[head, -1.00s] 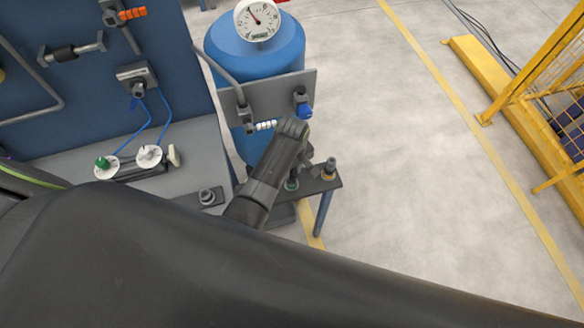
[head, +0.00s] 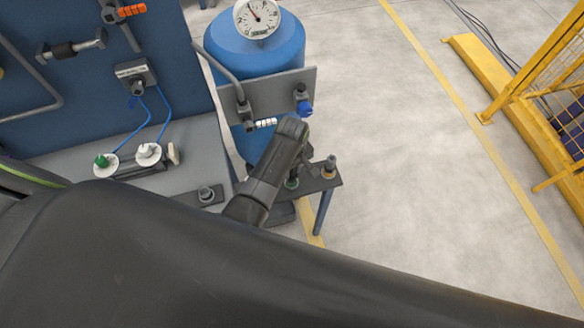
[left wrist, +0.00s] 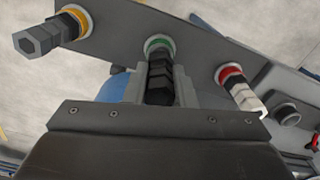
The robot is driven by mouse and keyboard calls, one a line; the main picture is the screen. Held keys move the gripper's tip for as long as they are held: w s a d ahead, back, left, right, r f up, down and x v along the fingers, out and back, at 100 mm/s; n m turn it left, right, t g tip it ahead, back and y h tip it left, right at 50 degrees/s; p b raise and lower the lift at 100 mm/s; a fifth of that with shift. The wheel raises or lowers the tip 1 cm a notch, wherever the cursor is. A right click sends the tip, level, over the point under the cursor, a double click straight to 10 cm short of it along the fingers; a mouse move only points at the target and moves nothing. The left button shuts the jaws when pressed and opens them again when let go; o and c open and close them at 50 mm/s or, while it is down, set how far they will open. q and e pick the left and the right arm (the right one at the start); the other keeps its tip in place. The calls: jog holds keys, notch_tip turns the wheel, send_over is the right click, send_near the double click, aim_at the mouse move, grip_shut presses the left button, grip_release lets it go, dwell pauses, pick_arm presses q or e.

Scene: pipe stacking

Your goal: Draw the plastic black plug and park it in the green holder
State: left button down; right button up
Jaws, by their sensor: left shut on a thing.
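In the left wrist view the black plug (left wrist: 159,84) stands between the two grey fingers of my left gripper (left wrist: 158,92), which is shut on it. The plug's far end meets the green-ringed holder (left wrist: 159,45); I cannot tell how deep it sits in it. In the head view my left gripper (head: 303,166) is over the small side shelf (head: 318,187), beside the green holder (head: 292,183), and the plug is mostly hidden by the gripper. My right gripper is not in view.
A grey plug stands in an orange-ringed holder (left wrist: 73,23) to one side, and a white-tipped one in a red-ringed holder (left wrist: 231,75) to the other. A blue tank (head: 255,60) and a grey plate (head: 278,95) with a blue-knobbed fitting are behind.

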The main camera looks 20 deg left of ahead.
pick_arm(q)
jog(key=shift+f+b, duration=0.5)
jog(key=shift+f, duration=0.5)
jog(key=c, duration=1.1)
grip_release()
jog(key=shift+r, duration=0.1)
